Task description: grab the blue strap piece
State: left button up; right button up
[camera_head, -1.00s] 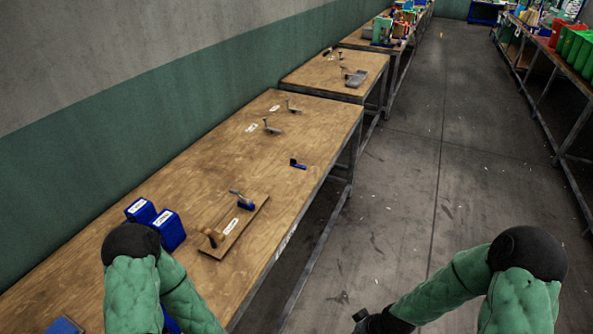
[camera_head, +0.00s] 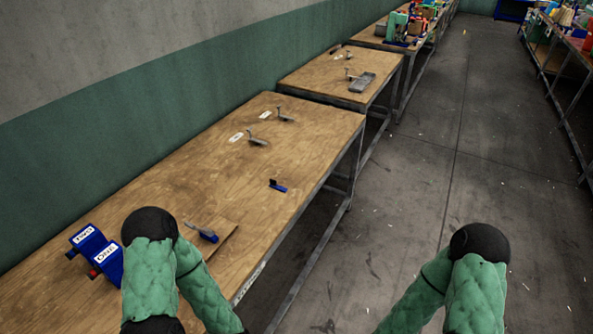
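A small blue piece with a dark upright part (camera_head: 278,186) lies alone near the right edge of the nearest wooden table; it may be the strap piece. Another blue and grey piece (camera_head: 206,235) sits on a wooden board (camera_head: 226,238) closer to me, and my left arm hides part of that board. I cannot tell for certain which blue piece is the strap. My left and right arms show at the bottom of the view, but both grippers are out of the frame.
Two blue labelled bins (camera_head: 107,262) stand at the table's left, beside my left arm. Two metal clamp-like pieces (camera_head: 257,139) and white labels (camera_head: 236,138) lie at the table's back. The table's middle (camera_head: 190,185) is clear. Open floor (camera_head: 400,200) lies to the right.

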aim_at(272, 183)
jog(key=i+l, duration=0.75)
jog(key=i+l+u, duration=0.1)
jog(key=i+l, duration=0.7)
jog(key=l, duration=0.1)
